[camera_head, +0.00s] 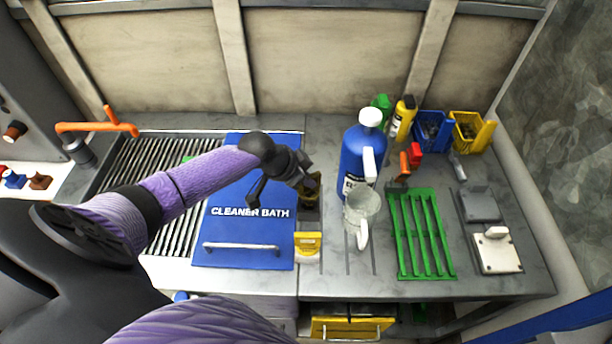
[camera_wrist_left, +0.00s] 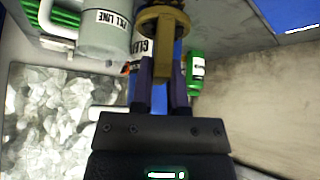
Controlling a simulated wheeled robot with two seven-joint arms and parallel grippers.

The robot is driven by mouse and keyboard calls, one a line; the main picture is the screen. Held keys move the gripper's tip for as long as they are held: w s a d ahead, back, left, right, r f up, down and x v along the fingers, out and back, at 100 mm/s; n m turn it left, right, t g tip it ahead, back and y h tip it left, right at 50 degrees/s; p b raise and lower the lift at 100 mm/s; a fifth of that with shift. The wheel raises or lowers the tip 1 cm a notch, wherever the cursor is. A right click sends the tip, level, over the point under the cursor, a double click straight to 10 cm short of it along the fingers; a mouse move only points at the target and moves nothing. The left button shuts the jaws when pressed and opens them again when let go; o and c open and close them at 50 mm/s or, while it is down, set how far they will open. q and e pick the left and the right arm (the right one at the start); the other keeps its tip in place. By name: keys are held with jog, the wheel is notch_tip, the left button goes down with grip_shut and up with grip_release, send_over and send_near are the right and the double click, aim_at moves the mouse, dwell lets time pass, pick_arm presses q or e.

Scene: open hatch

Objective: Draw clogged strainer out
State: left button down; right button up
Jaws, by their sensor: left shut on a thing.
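My left gripper (camera_head: 307,180) is at the right edge of the blue lid marked CLEANER BATH (camera_head: 245,185). It is shut on a dark brass-coloured piece, which looks like the strainer (camera_head: 311,194). In the left wrist view the gripper (camera_wrist_left: 161,78) has its fingers closed on the strainer's stem (camera_wrist_left: 163,50), below a round brass rim (camera_wrist_left: 160,14). The fingers partly cover it, and I cannot tell whether it is clogged or still seated in the bench. My right gripper is not in view.
A clear jug (camera_head: 361,211) and a blue bottle (camera_head: 356,155) stand close right of the gripper. A green rack (camera_head: 422,235) lies further right; blue (camera_head: 432,130) and yellow (camera_head: 468,131) bins stand behind. An orange tap (camera_head: 95,127) is at left.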

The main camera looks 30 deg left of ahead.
aim_at(309, 190)
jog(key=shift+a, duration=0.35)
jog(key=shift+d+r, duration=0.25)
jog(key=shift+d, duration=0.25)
pick_arm(q)
jog(key=shift+f, duration=0.1)
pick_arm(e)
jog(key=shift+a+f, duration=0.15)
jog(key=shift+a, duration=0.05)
pick_arm(q)
jog(key=shift+f+b, duration=0.3)
jog(key=shift+f, duration=0.15)
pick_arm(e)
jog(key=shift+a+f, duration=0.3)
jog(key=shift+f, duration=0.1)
pick_arm(q)
jog(key=shift+f, duration=0.2)
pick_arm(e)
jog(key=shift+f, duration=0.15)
pick_arm(q)
jog(key=shift+f+b, duration=0.1)
jog(key=shift+b, duration=0.25)
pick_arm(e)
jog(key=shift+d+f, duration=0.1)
pick_arm(q)
jog(key=shift+f+b, duration=0.4)
jog(key=shift+f, duration=0.15)
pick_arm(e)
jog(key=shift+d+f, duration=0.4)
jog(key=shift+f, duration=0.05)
